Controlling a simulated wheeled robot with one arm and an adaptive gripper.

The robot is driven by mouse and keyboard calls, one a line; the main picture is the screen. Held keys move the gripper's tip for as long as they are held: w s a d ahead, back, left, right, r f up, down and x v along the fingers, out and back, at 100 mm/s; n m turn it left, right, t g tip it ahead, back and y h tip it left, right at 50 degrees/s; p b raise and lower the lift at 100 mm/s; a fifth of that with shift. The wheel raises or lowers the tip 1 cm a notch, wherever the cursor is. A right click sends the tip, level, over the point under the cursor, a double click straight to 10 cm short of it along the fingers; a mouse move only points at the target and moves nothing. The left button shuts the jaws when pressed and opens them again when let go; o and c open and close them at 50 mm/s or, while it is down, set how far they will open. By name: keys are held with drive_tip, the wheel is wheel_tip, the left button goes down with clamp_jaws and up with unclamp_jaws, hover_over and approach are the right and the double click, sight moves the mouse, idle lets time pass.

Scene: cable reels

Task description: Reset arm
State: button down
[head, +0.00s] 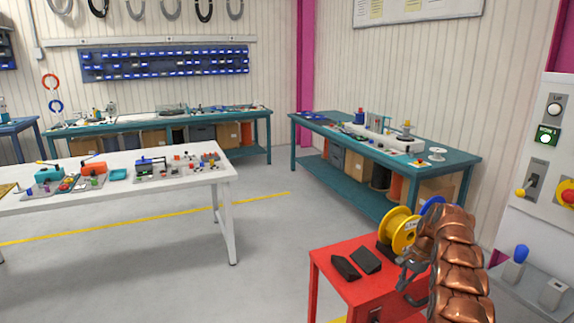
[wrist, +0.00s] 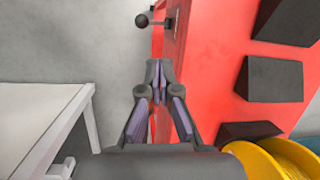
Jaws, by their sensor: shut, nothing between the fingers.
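My gripper (head: 408,276) is at the end of my copper-coloured arm, in front of the red cabinet (head: 328,272) at the lower right of the head view. In the wrist view my gripper (wrist: 157,72) is shut and empty, its fingertips together in front of the red cabinet (wrist: 212,60). A yellow reel (head: 400,230) stands on the cabinet just behind my arm; part of it shows at the lower right of the wrist view (wrist: 275,160). A blue reel (head: 432,206) is partly hidden behind my arm.
Dark blocks (head: 367,260) lie on the cabinet top. A black knob (wrist: 142,20) sticks out from the cabinet. A white table (head: 210,178) is at left, teal benches (head: 440,165) stand at the back, and a control panel (head: 545,150) is at right. Grey floor between them is clear.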

drive_tip(key=s+a+r+n+g+h, duration=0.1)
drive_tip(key=s+a+r+n, duration=0.2)
drive_tip(key=s+a+r, duration=0.6)
drive_tip(key=s+a+r+n, duration=0.3)
drive_tip(key=s+a+r, duration=0.3)
drive_tip(key=s+r, duration=0.35)
drive_tip(key=s+a+n+h, duration=0.1)
drive_tip(key=s+a+n, duration=0.1)
drive_tip(key=s, duration=1.5)
drive_tip(key=s+a+n+h, duration=0.1)
drive_tip(key=s+a+n, duration=0.1)
drive_tip(key=s, duration=1.6)
drive_tip(key=shift+a+f+n+g, duration=0.3)
drive_tip(key=shift+a+n, duration=0.05)
drive_tip(key=shift+n, duration=0.55)
